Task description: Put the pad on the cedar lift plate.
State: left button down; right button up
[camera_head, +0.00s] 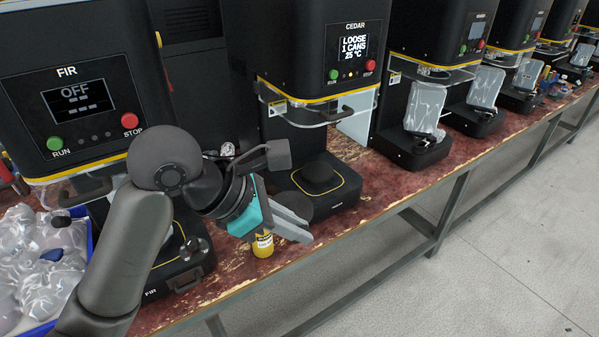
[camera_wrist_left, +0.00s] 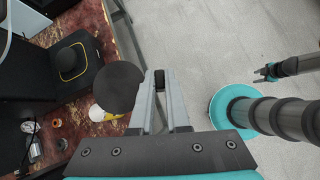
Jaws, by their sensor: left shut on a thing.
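The pad (camera_head: 294,200) is a dark round disc at my left gripper (camera_head: 290,222), which is shut on it. In the left wrist view the pad (camera_wrist_left: 117,86) shows just left of the fingers (camera_wrist_left: 160,80). The fingers hide part of its edge. The cedar lift plate (camera_head: 318,174) is a black rounded plate inside a yellow outline on the CEDAR machine's base. My right gripper (camera_wrist_left: 266,72) shows small in the left wrist view, away from the bench.
The CEDAR machine (camera_head: 300,45) has a handled guard (camera_head: 318,115) above the plate. The FIR machine (camera_head: 70,100) and a blue crate of bags (camera_head: 88,238) are at the left.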

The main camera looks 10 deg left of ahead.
aim_at(317, 170)
jog(key=i+l+u, duration=0.2)
jog(key=u, duration=0.2)
jog(key=i+l+u, duration=0.1)
jog(key=l+u, duration=0.35)
jog(key=i+l+u, duration=0.1)
jog(key=l+u, duration=0.55)
jog(key=l, duration=1.5)
